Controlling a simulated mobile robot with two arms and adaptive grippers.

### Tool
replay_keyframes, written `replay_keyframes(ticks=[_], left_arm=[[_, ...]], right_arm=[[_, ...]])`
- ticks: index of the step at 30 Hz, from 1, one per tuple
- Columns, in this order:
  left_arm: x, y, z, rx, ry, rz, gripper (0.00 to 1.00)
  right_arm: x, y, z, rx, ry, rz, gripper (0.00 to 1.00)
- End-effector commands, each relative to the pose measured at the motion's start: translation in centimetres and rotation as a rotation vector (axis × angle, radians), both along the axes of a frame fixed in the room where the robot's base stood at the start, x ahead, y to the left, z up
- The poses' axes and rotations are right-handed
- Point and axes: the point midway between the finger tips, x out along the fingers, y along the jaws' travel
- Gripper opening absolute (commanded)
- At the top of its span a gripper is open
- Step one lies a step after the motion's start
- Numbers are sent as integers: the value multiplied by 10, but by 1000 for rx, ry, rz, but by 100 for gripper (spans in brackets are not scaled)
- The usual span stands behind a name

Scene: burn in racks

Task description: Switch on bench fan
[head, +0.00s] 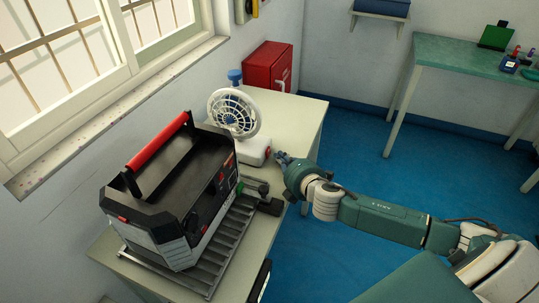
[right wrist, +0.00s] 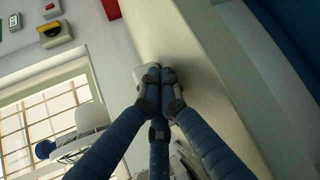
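The bench fan (head: 234,112) is white, with a round guarded head, and stands on the pale bench. Its white base (head: 251,150) has a red spot, perhaps a button (head: 268,152), on the side facing my right gripper. My right gripper (head: 279,157) is just right of the base, very near that spot; I cannot tell whether it touches. In the right wrist view its fingers (right wrist: 158,78) are drawn together at the tips with nothing visible between them. Part of the fan head (right wrist: 88,118) shows there at left, and the fingers hide much of the base. My left gripper is out of view.
A black toolbox with a red handle (head: 160,142) sits on a slatted rack (head: 215,262) left of the fan. A red cabinet (head: 262,66) stands behind the fan. Bare bench (head: 307,110) lies right of it. A green table (head: 450,55) is across the blue floor.

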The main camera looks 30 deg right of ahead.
Motion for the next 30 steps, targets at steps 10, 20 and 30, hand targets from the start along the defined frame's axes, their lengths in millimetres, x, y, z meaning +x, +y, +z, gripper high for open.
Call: replay_keyframes(ticks=[10, 20, 30], left_arm=[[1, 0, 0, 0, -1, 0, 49], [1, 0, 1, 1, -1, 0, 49], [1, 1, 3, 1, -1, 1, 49]], right_arm=[[-1, 0, -1, 0, 2, 0, 0], [1, 2, -1, 1, 2, 0, 0], [6, 6, -2, 2, 2, 1, 0]])
